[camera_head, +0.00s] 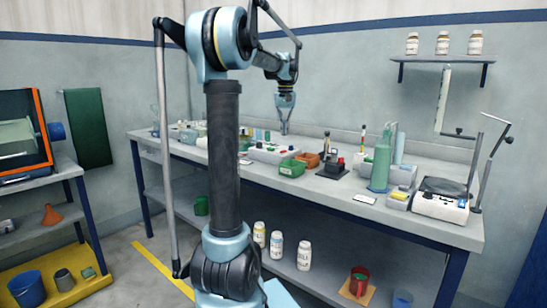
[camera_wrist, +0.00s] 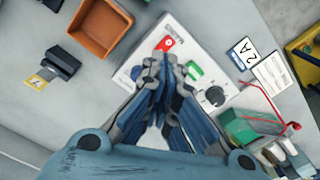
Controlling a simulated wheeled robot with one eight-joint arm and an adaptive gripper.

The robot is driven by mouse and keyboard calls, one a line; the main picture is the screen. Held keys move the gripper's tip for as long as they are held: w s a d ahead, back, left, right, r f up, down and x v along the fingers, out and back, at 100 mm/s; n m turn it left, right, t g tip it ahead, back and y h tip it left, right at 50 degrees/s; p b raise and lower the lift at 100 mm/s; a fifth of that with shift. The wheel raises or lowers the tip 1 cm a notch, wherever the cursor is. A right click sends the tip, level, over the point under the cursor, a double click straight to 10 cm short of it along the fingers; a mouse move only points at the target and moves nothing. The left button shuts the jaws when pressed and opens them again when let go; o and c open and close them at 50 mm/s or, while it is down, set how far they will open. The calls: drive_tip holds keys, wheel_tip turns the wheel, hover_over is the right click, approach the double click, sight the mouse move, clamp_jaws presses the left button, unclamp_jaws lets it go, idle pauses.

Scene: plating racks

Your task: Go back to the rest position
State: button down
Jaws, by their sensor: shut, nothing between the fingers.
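My gripper (camera_head: 285,130) hangs above the long grey bench (camera_head: 430,232) in the head view, pointing down. In the wrist view my gripper (camera_wrist: 157,60) is shut with nothing between its fingers. Below it lies a white instrument box (camera_wrist: 215,60) with a dark knob, a red mark and a green mark. The fingers cover part of this box. The gripper appears apart from the things on the bench.
A green bin (camera_head: 292,168) and an orange bin (camera_head: 307,160) stand on the bench. A green bottle (camera_head: 381,165) and a white scale-like device (camera_head: 440,207) stand to the right.

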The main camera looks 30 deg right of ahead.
idle(0.5)
drive_tip(key=s+a+f+n, duration=0.1)
drive_tip(key=s+a+f, duration=0.2)
drive_tip(key=a, duration=0.6)
drive_tip(key=s+a+f+n+t, duration=0.1)
drive_tip(key=s+a+f+n, duration=0.15)
drive_tip(key=a, duration=0.65)
drive_tip(key=s+a+f+n, duration=0.1)
drive_tip(key=s+a+f, duration=0.15)
drive_tip(key=a, duration=0.65)
drive_tip(key=s+a+f+n, duration=0.1)
drive_tip(key=s+a+f, duration=0.6)
drive_tip(key=f, duration=0.2)
drive_tip(key=s+a+f+n+t, duration=0.1)
drive_tip(key=s+a+f+n, duration=0.1)
drive_tip(key=s+a+f, duration=0.5)
wheel_tip(320, 180, down, 3)
drive_tip(key=shift+s+f, duration=0.2)
drive_tip(key=shift+s, duration=0.4)
